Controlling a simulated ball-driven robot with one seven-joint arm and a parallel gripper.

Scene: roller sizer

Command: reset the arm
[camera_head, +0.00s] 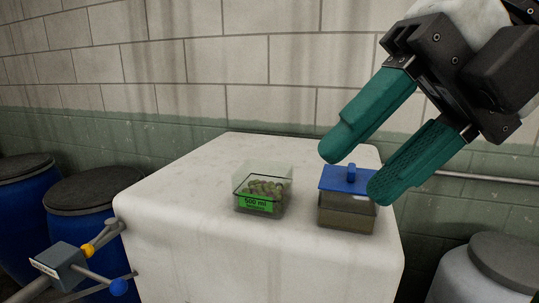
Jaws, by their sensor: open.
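My gripper (349,172) comes in from the upper right with two green fingers spread apart, and nothing is between them. In the picture the fingertips lie in front of and above a box with a blue lid and blue knob (345,181). The finger on the right overlaps the lid's right edge; I cannot tell whether it touches. The lower part of this box (346,211) is see-through and brownish. To its left stands a clear open container (263,189) with a green "500 ml" label and several small olive-brown pieces inside.
Both containers stand on a white block-like table (185,190) with free room on its left. A grey box with yellow and blue knobs (68,262) is at lower left. Blue drums (80,225) stand left, a grey drum (465,275) right. A block wall (190,70) is behind.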

